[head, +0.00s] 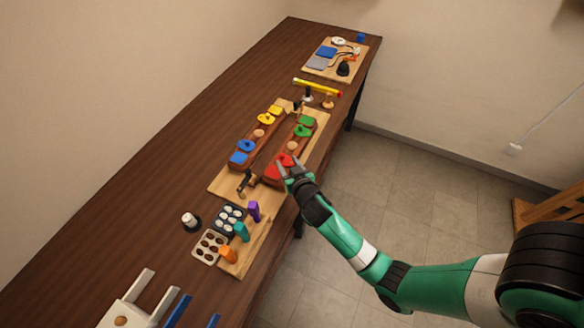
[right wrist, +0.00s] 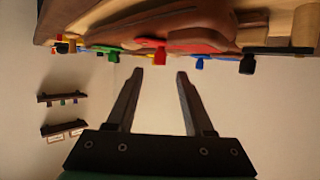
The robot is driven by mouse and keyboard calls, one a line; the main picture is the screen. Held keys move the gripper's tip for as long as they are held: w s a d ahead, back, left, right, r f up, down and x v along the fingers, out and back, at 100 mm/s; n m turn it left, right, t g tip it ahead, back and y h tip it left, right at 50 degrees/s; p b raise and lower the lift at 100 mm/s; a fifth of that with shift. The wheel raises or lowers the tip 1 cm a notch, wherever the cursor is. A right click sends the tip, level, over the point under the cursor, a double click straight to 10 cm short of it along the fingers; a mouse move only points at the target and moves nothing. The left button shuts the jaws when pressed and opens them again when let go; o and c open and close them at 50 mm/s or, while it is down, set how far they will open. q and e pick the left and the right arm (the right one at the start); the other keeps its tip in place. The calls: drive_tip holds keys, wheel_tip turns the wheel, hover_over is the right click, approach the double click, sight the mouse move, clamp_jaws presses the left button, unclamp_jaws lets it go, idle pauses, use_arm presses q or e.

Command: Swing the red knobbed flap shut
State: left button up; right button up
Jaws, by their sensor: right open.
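The red flap (head: 285,160) lies at the near right end of the brown fitting on the wooden board, with another red patch (head: 271,173) beside it. My right gripper (head: 287,163) is open and empty, right at the red flap in the head view; contact cannot be told. In the right wrist view the open fingers (right wrist: 160,74) point toward a red surface (right wrist: 190,46) and a red knob (right wrist: 160,56), with a visible space between. The fingers partly cover the red parts in the head view, so the flap's swing angle is unclear. My left gripper is not in view.
A black upright part (head: 246,181) stands on the near board end. Coloured pegs (head: 241,231) and small trays (head: 229,217) stand nearer. The table's right edge is close to my arm.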

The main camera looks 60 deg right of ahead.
drive_tip(key=v, duration=0.5)
drive_tip(key=shift+s, duration=0.1)
drive_tip(key=shift+a, duration=0.15)
